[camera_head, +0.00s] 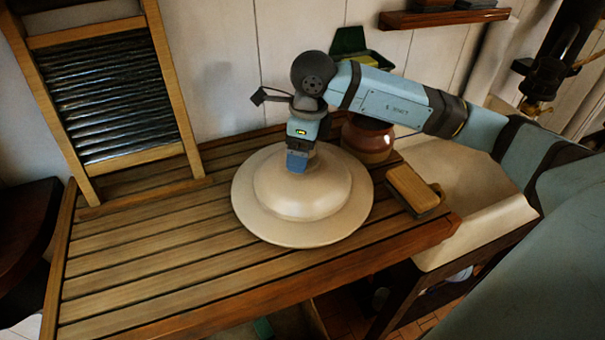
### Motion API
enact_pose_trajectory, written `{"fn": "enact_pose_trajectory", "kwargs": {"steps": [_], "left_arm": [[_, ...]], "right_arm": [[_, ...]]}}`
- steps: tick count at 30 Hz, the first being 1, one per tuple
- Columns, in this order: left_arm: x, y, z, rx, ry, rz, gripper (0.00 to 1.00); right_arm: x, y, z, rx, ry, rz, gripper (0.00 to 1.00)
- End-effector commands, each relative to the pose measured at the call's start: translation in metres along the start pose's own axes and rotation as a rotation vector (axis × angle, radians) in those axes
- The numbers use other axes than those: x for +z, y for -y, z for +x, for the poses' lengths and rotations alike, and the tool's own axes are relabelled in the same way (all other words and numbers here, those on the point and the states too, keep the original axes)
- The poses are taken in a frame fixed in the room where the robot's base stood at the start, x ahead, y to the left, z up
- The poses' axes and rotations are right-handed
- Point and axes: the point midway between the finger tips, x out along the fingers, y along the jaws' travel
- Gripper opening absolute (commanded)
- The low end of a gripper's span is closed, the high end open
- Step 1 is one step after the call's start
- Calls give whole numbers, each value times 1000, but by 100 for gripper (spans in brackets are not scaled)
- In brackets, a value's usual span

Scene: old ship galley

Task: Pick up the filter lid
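The filter lid (299,221), a cream round dome with a wide flat brim, is on the slatted wooden counter in the middle of the view. My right arm comes in from the right and its gripper (297,166) points down at the top middle of the lid. The gripper covers the top of the lid, so any knob there is hidden. I cannot tell whether the fingers are closed on it. My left gripper is not in view.
A washboard (118,100) leans on the wall at the left. A reddish-brown pot (368,142) stands behind the lid, partly under my arm. A brush (412,190) lies to the right, near a pale sink (470,215). The counter's left (150,245) is clear.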

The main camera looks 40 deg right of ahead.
Motion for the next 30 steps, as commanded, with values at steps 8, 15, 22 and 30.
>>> {"fn": "enact_pose_trajectory", "kwargs": {"steps": [8, 15, 22, 30], "left_arm": [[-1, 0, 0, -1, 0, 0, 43], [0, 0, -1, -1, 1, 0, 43], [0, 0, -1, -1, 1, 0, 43], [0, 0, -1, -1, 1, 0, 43]], "right_arm": [[0, 0, 6, -1, 2, 0, 90], [0, 0, 6, -1, 2, 0, 42], [0, 0, 5, -1, 1, 0, 0], [1, 0, 3, -2, 5, 0, 0]]}}
